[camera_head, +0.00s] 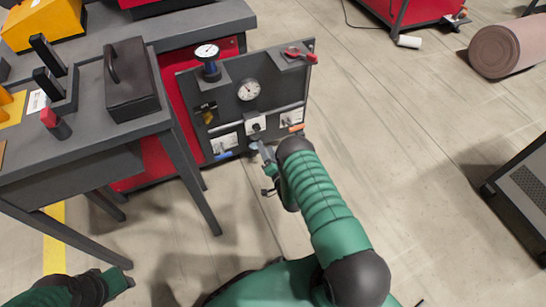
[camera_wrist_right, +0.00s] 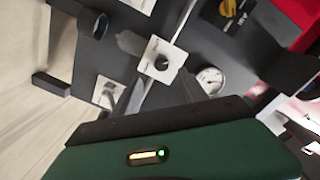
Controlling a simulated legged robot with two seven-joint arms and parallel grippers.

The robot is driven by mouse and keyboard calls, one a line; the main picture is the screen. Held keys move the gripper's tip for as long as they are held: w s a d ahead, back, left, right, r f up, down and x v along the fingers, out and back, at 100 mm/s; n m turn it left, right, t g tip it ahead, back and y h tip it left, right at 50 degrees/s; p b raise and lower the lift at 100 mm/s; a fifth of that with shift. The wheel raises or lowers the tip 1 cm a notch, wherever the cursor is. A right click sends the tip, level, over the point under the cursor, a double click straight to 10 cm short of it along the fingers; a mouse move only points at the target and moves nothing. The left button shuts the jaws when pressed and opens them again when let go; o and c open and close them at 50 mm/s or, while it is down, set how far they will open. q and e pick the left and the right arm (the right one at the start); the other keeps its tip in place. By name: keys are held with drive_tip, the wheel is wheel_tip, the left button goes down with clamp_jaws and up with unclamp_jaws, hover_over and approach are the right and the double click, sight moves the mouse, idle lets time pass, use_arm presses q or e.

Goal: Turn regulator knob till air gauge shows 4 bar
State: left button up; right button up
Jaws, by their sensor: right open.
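The upright grey panel (camera_head: 228,108) carries a round white air gauge (camera_head: 248,90); its reading is too small to tell. Below the gauge a black knob (camera_head: 256,126) sits on a white plate. In the right wrist view the knob (camera_wrist_right: 161,63) and the gauge (camera_wrist_right: 210,79) show ahead of the gripper. My right gripper (camera_head: 266,165) is low in front of the panel, below the knob; it is open, and I see no contact with the knob. My left gripper (camera_head: 118,281) is at the bottom left, away from the panel, its jaws unclear.
A grey table (camera_head: 95,150) stands left.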

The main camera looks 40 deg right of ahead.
drive_tip(key=p+v, duration=0.2)
drive_tip(key=v, duration=0.5)
drive_tip(key=shift+s, duration=0.4)
drive_tip(key=shift+f, duration=0.1)
